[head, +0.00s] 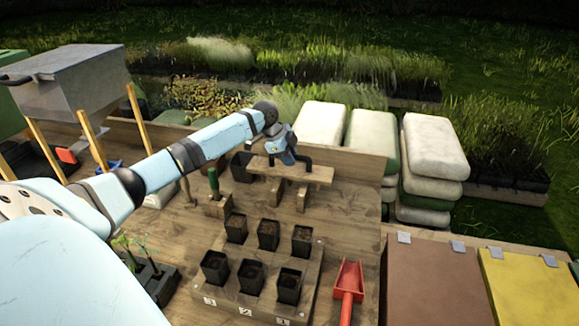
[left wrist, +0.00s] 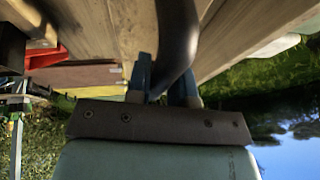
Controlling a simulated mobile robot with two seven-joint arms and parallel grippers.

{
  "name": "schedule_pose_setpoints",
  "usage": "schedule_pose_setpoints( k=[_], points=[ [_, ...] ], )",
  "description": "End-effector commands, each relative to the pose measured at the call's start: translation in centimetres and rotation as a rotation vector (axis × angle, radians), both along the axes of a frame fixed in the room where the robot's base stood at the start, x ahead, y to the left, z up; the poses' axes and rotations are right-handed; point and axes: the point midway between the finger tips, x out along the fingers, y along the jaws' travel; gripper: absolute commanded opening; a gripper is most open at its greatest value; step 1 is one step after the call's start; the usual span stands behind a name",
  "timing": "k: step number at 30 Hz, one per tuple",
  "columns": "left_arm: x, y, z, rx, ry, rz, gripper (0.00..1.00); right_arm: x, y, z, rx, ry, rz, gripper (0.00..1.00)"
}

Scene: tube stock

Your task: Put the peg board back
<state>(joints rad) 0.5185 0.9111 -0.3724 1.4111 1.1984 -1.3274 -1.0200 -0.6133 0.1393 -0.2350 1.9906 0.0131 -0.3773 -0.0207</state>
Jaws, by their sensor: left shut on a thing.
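The peg board (head: 318,174) is a flat wooden plank with a dark bent handle, at the back of the bench in the head view. My left gripper (head: 287,156) is shut on the handle, above the plank. In the left wrist view the dark curved handle (left wrist: 179,40) runs between the blue fingers of my left gripper (left wrist: 165,88). Two wooden blocks (head: 302,200) show below the plank; I cannot tell whether the plank rests on them or is just above them. Any pegs under the plank are hidden. My right gripper is not in view.
A wooden tray (head: 238,305) with several black soil-filled pots stands in front. A red scoop (head: 348,280) lies to its right. A green-handled tool in a wooden block (head: 217,207) is at left. The wooden bench (head: 350,215) is bare right of the blocks.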

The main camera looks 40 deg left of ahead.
Motion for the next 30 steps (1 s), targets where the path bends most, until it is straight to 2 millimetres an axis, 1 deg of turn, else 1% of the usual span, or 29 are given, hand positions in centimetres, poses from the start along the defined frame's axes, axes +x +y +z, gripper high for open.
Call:
schedule_pose_setpoints(
  k=[6, 8, 16, 28, 29, 30],
  points=[
    [0.0, -0.1, -3.1, -0.003, 0.003, 0.001, 0.00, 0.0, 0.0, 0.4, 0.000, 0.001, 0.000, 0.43],
    [0.0, 0.0, -3.7, -0.002, 0.001, 0.001, 0.00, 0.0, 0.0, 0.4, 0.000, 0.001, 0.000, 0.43],
    [0.0, 0.0, -3.9, -0.001, 0.000, 0.000, 0.00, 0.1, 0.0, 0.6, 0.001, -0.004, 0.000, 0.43],
    [0.0, -0.1, -5.0, -0.001, -0.001, -0.001, 0.00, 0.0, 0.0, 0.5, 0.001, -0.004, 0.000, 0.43],
    [0.0, -0.1, -5.1, 0.000, 0.001, -0.001, 0.25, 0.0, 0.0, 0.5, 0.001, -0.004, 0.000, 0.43],
    [0.0, -0.1, -5.0, 0.000, 0.001, -0.001, 0.35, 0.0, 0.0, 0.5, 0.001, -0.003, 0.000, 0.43]
  ],
)
